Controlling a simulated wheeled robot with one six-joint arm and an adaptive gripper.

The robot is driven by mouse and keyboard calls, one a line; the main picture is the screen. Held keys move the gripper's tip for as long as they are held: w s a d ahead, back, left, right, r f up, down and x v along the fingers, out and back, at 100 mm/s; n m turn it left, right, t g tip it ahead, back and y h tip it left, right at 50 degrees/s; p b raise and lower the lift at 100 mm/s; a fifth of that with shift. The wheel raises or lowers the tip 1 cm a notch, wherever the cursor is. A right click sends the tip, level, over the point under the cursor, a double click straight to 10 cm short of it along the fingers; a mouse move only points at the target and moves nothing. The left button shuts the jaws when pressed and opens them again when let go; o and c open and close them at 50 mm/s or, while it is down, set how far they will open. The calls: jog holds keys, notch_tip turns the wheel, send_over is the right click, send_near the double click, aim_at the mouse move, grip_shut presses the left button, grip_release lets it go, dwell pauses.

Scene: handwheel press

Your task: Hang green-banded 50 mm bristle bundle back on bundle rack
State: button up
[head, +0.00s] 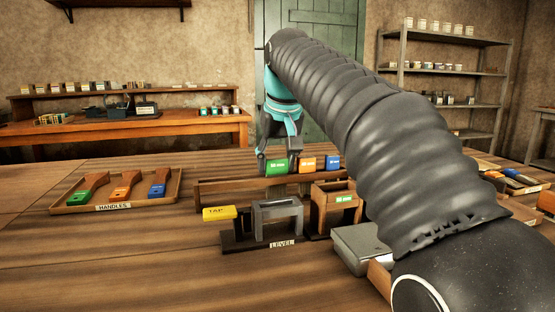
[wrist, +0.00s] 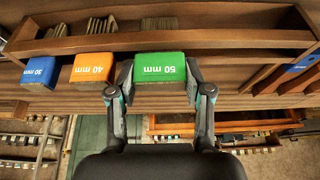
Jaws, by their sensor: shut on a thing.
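The green-banded 50 mm bundle (wrist: 160,68) is between the fingers of my gripper (wrist: 160,85) in the wrist view, with its label upside down there. My gripper is shut on its sides. In the head view the green bundle (head: 277,168) is at the left end of a row along the wooden bundle rack (head: 225,187), with my gripper (head: 277,160) above and behind it. The orange 40 mm bundle (wrist: 92,68) and blue 30 mm bundle (wrist: 40,71) sit beside it at the rack. Whether the green bundle rests on the rack's rail cannot be told.
A yellow TAP block (head: 219,213) and grey LEVEL frame (head: 277,218) stand in front of the rack. A wooden holder (head: 332,205) with a green label is right of them. A handles tray (head: 115,203) lies left. The front left tabletop is clear.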

jog(key=o, duration=1.3)
jog(key=v, duration=1.2)
